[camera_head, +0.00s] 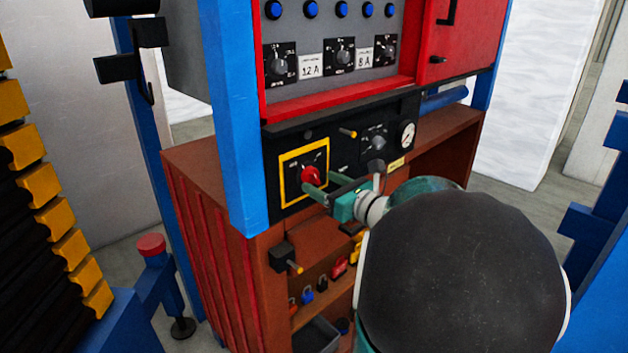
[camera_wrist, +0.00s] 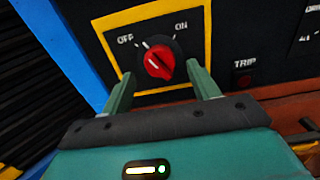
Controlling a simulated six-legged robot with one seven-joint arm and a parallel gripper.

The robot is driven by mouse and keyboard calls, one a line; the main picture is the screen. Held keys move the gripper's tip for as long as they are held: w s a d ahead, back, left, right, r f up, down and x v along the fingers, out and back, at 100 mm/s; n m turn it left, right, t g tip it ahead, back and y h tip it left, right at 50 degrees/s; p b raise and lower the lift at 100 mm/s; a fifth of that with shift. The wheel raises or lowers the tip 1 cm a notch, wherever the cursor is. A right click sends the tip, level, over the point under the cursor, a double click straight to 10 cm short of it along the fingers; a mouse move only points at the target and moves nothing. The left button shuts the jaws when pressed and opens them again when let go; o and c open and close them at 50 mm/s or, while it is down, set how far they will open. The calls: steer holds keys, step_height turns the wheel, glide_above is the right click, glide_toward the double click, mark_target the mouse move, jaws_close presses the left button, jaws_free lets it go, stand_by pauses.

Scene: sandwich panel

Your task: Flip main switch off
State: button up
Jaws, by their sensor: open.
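The main switch is a red rotary knob (camera_head: 311,175) on a black plate with a yellow frame (camera_head: 282,177), on the lower left of the panel. In the wrist view the red knob (camera_wrist: 158,61) lies between OFF at upper left and ON at upper right. Its white mark is tilted towards the upper left; I cannot tell exactly which label it points to. My gripper (camera_head: 325,188) is in front of the knob. In the wrist view the green fingers of my gripper (camera_wrist: 161,88) are open, one on each side below the knob, with a visible gap. Contact is not clear.
A TRIP button (camera_wrist: 243,80) is right of the yellow frame. A dial (camera_head: 376,142) and a round gauge (camera_head: 407,135) are further right. A blue post (camera_head: 232,120) stands close on the left. Padlocks (camera_head: 307,295) hang on the shelf below.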

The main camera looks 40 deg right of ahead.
steer(key=shift+w, duration=1.35)
steer(key=c, duration=1)
steer(key=shift+o, duration=0.2)
steer(key=shift+n, duration=1.7)
steer(key=o, duration=1)
steer(key=shift+c, duration=0.2)
steer(key=s, duration=1.3)
steer(key=shift+s+d, duration=0.2)
steer(key=shift+s, duration=0.2)
